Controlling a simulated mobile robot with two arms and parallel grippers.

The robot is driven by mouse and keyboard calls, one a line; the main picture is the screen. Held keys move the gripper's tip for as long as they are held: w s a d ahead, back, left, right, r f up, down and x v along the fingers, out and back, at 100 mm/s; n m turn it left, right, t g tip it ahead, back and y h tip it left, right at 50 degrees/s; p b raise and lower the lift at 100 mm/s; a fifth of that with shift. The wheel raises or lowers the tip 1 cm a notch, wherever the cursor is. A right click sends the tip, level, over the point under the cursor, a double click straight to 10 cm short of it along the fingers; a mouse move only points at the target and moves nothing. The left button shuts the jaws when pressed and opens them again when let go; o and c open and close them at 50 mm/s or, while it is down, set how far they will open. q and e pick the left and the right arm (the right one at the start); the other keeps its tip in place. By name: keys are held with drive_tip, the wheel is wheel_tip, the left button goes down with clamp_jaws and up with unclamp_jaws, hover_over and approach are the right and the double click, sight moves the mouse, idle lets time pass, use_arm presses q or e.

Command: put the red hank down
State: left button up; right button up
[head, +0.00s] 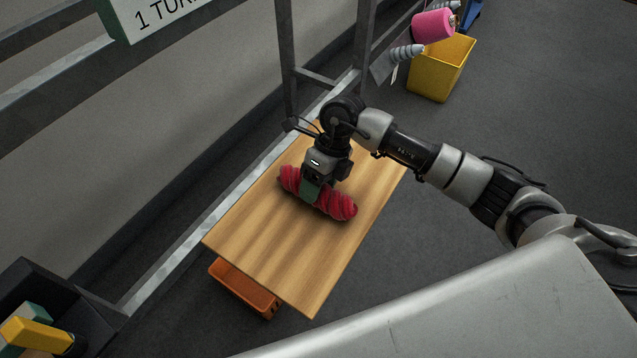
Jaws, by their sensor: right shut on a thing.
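The red hank (342,207) is a twisted bundle of red yarn with a green band (309,192) round its middle. My left gripper is not in view.
An orange bin (243,288) sits under the table's near left end. A metal frame (287,60) stands along the table's far left side. A yellow bin (441,68) and a pink yarn cone (433,26) are at the upper right. The near tabletop is clear.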

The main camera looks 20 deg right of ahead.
drive_tip(key=shift+f, duration=0.1)
drive_tip(key=o, duration=1.1)
drive_tip(key=shift+c, duration=0.2)
drive_tip(key=b+v, duration=0.1)
drive_tip(key=v, duration=1.1)
